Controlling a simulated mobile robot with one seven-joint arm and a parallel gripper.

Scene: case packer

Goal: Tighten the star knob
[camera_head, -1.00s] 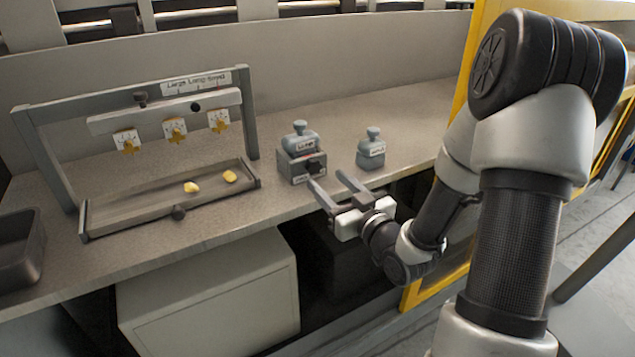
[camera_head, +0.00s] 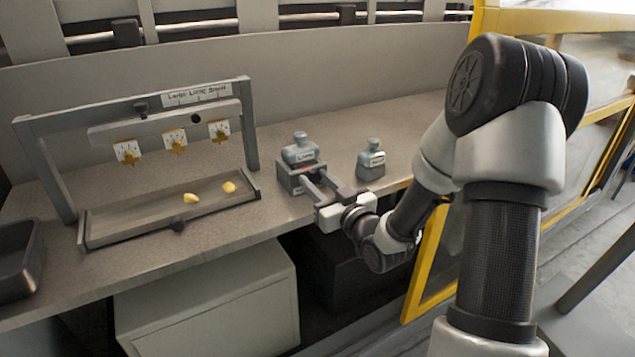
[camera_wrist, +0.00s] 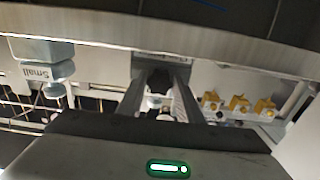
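A grey clamp block (camera_head: 288,181) stands near the bench's front edge, holding a grey-blue bottle (camera_head: 300,152) with a label. The dark star knob on the block's front is hidden behind my gripper in the head view. In the wrist view the star knob (camera_wrist: 160,82) sits between my fingertips. My gripper (camera_head: 313,176) reaches the block from the front right. Its two fingers lie close on either side of the knob and look shut on it, though the contact is small and dark.
A second bottle (camera_head: 371,160) stands right of the block; it reads "Small" in the wrist view (camera_wrist: 48,74). To the left are a frame with yellow knobs (camera_head: 176,142), a tray (camera_head: 120,222) holding two yellow pieces, and a dark bin (camera_head: 20,262).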

